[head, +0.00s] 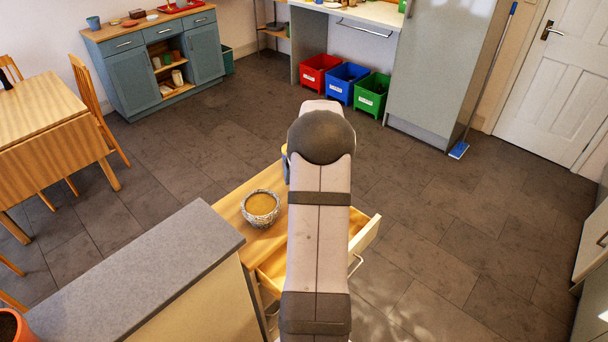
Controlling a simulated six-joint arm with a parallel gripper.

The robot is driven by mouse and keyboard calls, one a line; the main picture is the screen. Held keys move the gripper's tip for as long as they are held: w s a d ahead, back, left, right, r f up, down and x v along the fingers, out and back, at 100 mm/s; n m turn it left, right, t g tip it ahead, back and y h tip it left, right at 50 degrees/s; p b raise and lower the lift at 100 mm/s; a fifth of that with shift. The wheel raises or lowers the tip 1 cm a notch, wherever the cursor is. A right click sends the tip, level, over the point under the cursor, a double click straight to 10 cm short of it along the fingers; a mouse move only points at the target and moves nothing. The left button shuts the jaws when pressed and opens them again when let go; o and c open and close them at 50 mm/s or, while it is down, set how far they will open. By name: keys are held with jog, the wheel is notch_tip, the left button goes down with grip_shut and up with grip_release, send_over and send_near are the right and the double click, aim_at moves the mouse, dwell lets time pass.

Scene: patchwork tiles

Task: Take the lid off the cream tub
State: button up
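I cannot pick out a cream tub or its lid with certainty. My arm stretches across the middle of the view and hides part of the unit. A small blue and yellow thing (286,165) shows only in part at the arm's left edge. My gripper is out of sight behind the arm.
The unit's drawer (364,240) stands open on the right. A grey counter (140,265) is at the lower left, with a terracotta pot (12,326) at its corner. Red, blue and green bins (346,82) stand at the back. The floor on the right is clear.

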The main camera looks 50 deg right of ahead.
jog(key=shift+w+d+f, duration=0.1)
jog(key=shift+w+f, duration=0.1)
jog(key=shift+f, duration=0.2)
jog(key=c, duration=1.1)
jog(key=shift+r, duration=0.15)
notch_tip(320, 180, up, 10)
jog(key=b, duration=0.3)
